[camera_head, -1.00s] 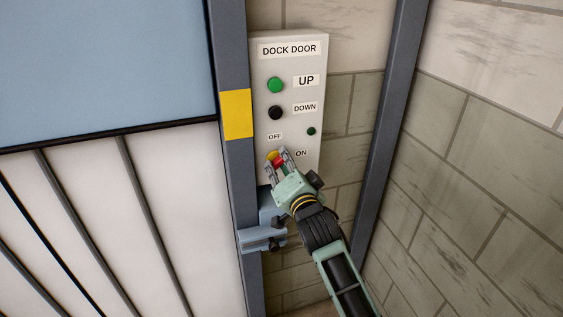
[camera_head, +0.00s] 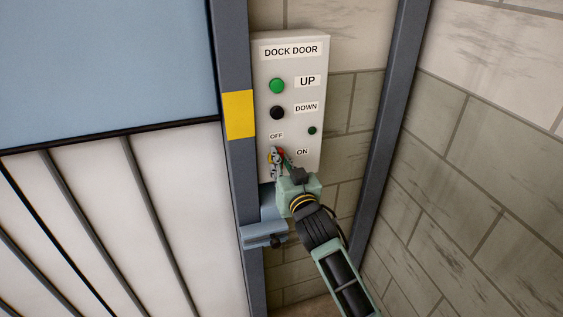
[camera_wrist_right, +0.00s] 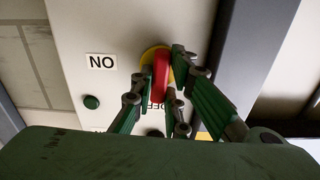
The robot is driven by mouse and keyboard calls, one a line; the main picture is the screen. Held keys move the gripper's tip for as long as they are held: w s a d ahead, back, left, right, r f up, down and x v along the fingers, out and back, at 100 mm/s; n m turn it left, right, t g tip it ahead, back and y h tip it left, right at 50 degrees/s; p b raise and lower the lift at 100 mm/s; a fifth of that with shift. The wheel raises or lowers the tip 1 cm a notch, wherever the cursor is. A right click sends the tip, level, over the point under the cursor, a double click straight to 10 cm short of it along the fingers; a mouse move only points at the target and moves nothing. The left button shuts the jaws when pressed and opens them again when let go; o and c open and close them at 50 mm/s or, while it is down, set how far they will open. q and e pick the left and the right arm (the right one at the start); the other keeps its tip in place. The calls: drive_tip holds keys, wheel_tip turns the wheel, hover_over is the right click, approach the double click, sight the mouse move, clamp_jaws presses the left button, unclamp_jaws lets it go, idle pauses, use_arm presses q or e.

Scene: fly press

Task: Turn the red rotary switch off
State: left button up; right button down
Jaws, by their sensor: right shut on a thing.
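The red rotary switch (camera_head: 281,152) sits on a yellow round base low on the white DOCK DOOR panel (camera_head: 262,66). The OFF label (camera_head: 276,136) is above it and the ON label (camera_head: 302,152) is to its right. My right gripper (camera_head: 277,157) is shut on the switch handle and partly hides it. In the right wrist view the red handle (camera_wrist_right: 161,72) stands between the two fingers, lengthwise up and down the picture. There the panel appears upside down, and the OFF label is partly hidden behind the handle and fingers. My left gripper is not in view.
The panel also carries a green UP button (camera_head: 277,86), a black DOWN button (camera_head: 277,113) and a small dark green round part (camera_head: 312,130). A grey post with a yellow patch (camera_head: 239,114) stands close on the left. A blue-grey bracket (camera_head: 262,232) is below the panel.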

drive_tip(key=shift+n, duration=0.4)
drive_tip(key=c, duration=1.7)
unclamp_jaws()
drive_tip(key=v, duration=1.2)
drive_tip(key=shift+f, duration=0.1)
